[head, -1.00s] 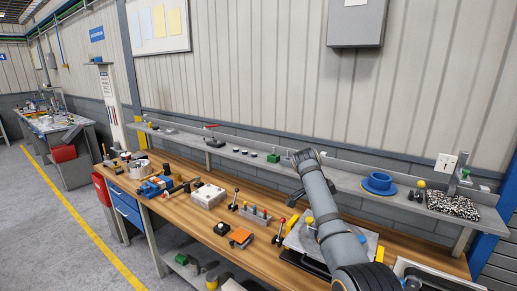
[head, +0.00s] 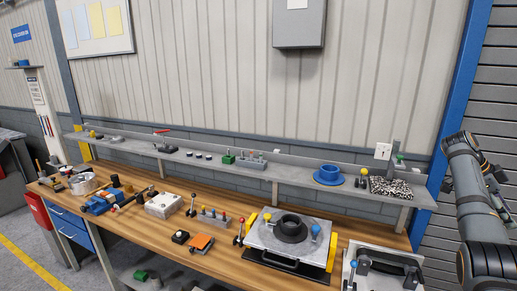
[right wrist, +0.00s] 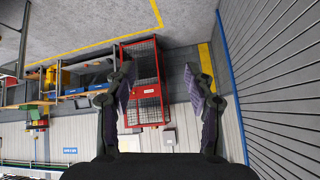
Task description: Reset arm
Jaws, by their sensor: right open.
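My right arm stands at the right edge in the head view, raised beside the blue post and clear of the bench; its gripper cannot be made out there. In the right wrist view my right gripper (right wrist: 160,72) is open, with its two fingers wide apart and nothing between them. My left gripper is not in view. A grey pallet (head: 262,237) with yellow side pieces lies on the workbench (head: 222,255), with a dark round clutch part (head: 290,230) on it. The arm is apart from these, to their right.
A grey shelf (head: 302,176) runs behind the bench and holds a blue flanged part (head: 328,175) and a speckled tray (head: 391,188). Small tools and blocks fill the bench's left half. The right wrist view shows a red mesh cage (right wrist: 146,90) and open floor.

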